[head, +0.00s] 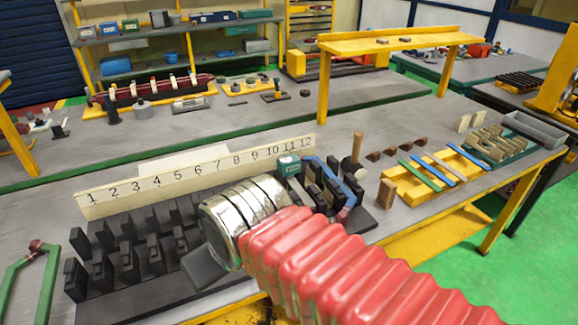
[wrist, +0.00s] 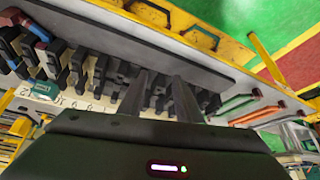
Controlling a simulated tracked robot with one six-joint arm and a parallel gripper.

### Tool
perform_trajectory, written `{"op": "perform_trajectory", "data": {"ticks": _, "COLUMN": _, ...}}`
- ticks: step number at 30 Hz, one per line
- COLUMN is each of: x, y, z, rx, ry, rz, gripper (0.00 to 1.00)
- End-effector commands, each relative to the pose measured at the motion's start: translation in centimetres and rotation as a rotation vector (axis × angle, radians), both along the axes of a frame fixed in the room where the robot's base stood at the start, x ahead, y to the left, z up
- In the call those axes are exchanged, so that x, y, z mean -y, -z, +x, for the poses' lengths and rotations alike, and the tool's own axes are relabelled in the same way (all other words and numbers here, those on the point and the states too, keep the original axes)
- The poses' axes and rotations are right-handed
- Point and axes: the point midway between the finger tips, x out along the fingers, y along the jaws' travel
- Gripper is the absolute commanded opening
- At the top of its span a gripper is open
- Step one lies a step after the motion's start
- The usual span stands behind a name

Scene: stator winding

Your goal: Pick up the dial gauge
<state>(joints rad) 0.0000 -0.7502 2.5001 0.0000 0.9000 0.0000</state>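I cannot make out a dial gauge with certainty in either view. Small tools too small to identify, such as one on a dark base (head: 274,93), lie on the far grey bench. My gripper (wrist: 163,77) shows in the wrist view with its two dark fingers apart and nothing between them. It is over the rack of dark blocks (wrist: 100,75) on the near bench. In the head view, my red-sleeved arm and silver wrist cover part of that rack (head: 100,262) and most of the gripper.
A numbered white strip (head: 200,176) stands behind the rack. A wooden-handled mallet (head: 355,160) and a yellow tray (head: 432,184) with coloured strips are to the right. A green frame (head: 45,262) is at the left.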

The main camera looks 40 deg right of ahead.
Motion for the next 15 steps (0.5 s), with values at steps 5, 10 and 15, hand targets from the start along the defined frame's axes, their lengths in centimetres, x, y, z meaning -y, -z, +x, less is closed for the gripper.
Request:
{"op": "perform_trajectory", "data": {"ticks": 5, "x": 0.1, "y": -0.2, "z": 0.2, "rx": -0.001, "ry": 0.004, "rz": 0.0, "gripper": 0.42}}
{"op": "perform_trajectory", "data": {"ticks": 10, "x": 1.3, "y": -1.2, "z": 1.7, "rx": -0.01, "ry": 0.024, "rz": -0.002, "gripper": 0.54}}
{"op": "perform_trajectory", "data": {"ticks": 15, "x": 4.0, "y": -2.9, "z": 4.7, "rx": -0.026, "ry": 0.058, "rz": -0.005, "gripper": 0.66}}
